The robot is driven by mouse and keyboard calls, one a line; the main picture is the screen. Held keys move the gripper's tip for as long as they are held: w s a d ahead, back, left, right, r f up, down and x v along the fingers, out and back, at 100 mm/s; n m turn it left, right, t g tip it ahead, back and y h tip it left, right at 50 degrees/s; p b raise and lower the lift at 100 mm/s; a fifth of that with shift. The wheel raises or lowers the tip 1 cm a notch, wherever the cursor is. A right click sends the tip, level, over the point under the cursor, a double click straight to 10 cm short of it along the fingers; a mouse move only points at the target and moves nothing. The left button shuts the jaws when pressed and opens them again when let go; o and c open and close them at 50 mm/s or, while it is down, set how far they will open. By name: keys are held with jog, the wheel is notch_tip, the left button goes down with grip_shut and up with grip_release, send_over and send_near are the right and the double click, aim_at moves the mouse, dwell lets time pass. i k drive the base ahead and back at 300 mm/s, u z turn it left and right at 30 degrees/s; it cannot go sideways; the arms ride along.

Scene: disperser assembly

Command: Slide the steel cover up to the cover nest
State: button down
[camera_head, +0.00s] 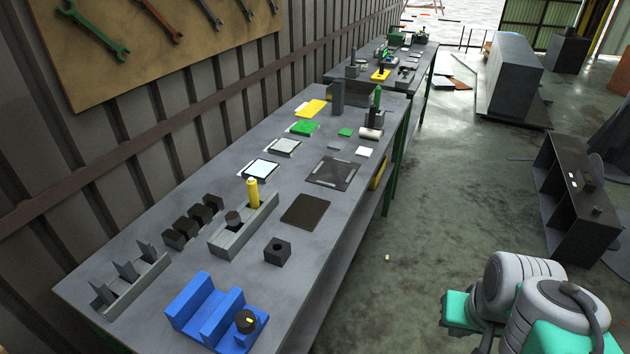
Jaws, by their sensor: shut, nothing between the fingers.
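I cannot tell for certain which piece is the steel cover or the cover nest. A pale plate (262,169) with a dark edge lies flat near the middle of the long grey workbench (235,180). A greyer plate (285,147) lies just behind it. A dark square plate (305,211) lies nearer the front edge. A dark flat panel (333,173) with small marks lies behind that plate. My gripper is out of view; only rounded grey and green parts of my arm show at the lower right, off the bench.
A blue block fixture (205,310) with a black knob stands at the near end. A grey channel holder (243,228) bears a yellow cylinder (253,193). Several dark blocks (190,221) stand beside it. Green and yellow plates lie farther back.

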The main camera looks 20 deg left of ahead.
aim_at(306, 211)
jog(key=i, duration=1.85)
jog(key=u, duration=4.8)
